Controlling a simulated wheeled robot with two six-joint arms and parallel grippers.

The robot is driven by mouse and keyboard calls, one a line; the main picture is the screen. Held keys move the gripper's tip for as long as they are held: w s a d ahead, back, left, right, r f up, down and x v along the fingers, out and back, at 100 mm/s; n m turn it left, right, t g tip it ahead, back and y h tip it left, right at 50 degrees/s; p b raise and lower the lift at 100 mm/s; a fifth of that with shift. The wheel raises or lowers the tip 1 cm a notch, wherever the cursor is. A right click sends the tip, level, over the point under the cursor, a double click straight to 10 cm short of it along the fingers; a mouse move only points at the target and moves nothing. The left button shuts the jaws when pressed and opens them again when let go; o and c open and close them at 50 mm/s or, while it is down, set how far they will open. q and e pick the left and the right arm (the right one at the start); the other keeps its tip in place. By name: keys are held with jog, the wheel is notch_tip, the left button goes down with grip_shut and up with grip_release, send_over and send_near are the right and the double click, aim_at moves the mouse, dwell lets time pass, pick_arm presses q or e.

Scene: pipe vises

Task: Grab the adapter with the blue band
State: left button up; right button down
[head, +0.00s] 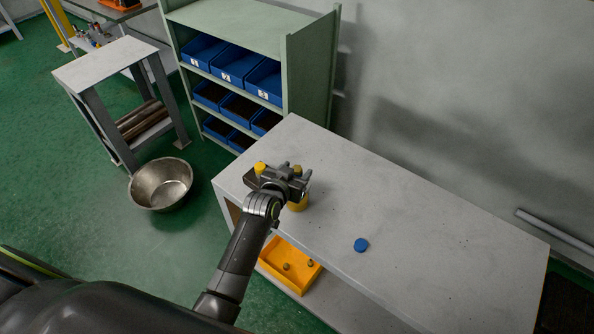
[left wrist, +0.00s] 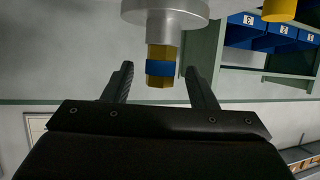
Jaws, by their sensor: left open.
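The adapter with the blue band (left wrist: 160,69) shows in the left wrist view as a brass-yellow piece with a blue ring around its middle. One end meets a round grey metal part (left wrist: 165,15). My left gripper (left wrist: 160,78) is open, with one finger on each side of the adapter in the picture; a gap shows at both sides, and I see no contact. In the head view my left gripper (head: 284,181) is over the far left end of the bench (head: 400,215). I cannot make out the blue band there. My right gripper is not in view.
Yellow parts show beside my gripper, one at its left (head: 260,168) and one below it (head: 298,202). An orange tray (head: 275,268) is underneath. A shelf with blue bins (head: 227,66) stands behind; a metal bowl (head: 160,184) is left.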

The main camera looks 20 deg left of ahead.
pick_arm(q)
jog(key=shift+w+d+f, duration=0.1)
jog(key=shift+w+f, duration=0.1)
jog(key=shift+w, duration=0.25)
jog(key=c, duration=0.9)
jog(key=shift+c, duration=1.1)
jog(key=shift+r, duration=0.15)
